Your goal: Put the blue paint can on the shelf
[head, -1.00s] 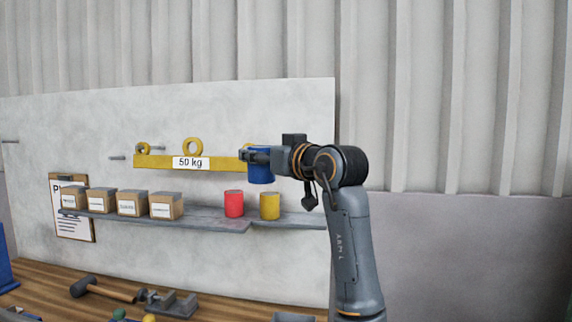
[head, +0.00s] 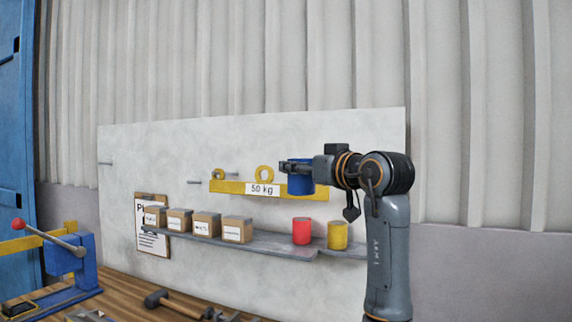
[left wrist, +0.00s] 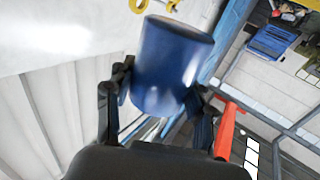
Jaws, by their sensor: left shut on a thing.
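The blue paint can (head: 301,182) is held in the air by my left gripper (head: 297,166). The can looks upright and appears above the red can (head: 302,231) in the head view. The left wrist view shows the blue can (left wrist: 172,62) between the two fingers of my left gripper (left wrist: 160,95). The grey shelf (head: 272,243) runs along the pale wall panel below the can. How far the can is from the panel, I cannot tell. My right gripper is not in view.
The red can and a yellow can (head: 337,235) stand on the shelf's right part. Several labelled boxes (head: 206,225) stand on its left part, with bare shelf between. A yellow 50 kg beam (head: 228,187) hangs above. A hammer (head: 180,305) lies on the bench.

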